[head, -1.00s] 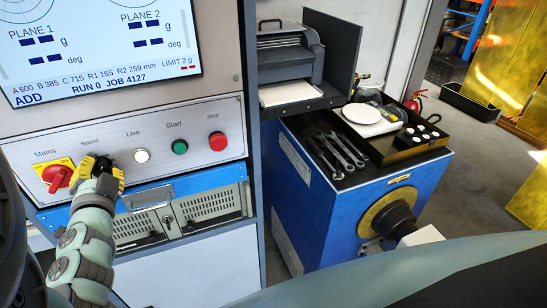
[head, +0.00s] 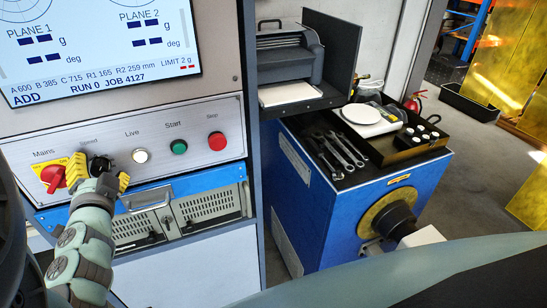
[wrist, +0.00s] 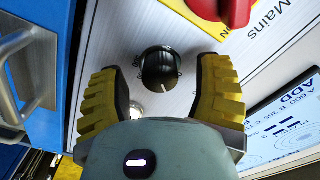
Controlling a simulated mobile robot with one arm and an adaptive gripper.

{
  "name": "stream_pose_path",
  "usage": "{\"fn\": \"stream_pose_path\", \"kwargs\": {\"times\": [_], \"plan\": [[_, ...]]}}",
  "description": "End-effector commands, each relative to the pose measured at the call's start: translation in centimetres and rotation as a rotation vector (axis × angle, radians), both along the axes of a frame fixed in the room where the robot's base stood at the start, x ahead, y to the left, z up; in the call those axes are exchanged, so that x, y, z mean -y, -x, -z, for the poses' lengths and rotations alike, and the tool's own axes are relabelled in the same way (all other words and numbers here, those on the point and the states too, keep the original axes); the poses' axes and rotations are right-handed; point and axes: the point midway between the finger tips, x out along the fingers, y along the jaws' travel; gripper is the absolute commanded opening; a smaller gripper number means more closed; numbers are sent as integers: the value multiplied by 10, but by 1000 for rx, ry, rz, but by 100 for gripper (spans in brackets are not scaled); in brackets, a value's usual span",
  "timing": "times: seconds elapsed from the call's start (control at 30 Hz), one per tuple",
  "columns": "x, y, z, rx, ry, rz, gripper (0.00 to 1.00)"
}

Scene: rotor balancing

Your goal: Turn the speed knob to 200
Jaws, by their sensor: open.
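The speed knob (wrist: 160,70) is a small black knob on the silver control panel. In the wrist view it sits between the two yellow fingers of my gripper (wrist: 160,95), with a gap on each side. The fingers are open and do not touch it. In the head view my gripper (head: 99,172) is at the panel below the "Speed" label, and the black knob (head: 99,163) shows between the fingers. The scale around the knob is too small to read, so its setting cannot be told.
The red mains switch (head: 53,178) on its yellow plate is close left of my gripper. The white Live button (head: 140,156), green Start button (head: 179,147) and red Stop button (head: 217,141) are to the right. A drawer handle (head: 150,202) juts out below.

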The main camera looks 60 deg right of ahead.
Motion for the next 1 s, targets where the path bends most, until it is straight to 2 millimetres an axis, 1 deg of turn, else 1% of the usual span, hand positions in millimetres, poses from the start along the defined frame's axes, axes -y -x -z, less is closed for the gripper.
{"fn": "stream_pose_path", "kwargs": {"times": [0.17,0.27,0.37,0.6,0.73,1.0], "plan": [[-1,1,0,-1,0,-1,65],[-4,5,1,-2,-1,-2,65],[-11,14,1,-3,-1,-3,65],[-31,44,0,-2,1,-4,65],[-39,53,2,-5,-1,-8,65],[-42,62,0,1,1,-1,65]]}}
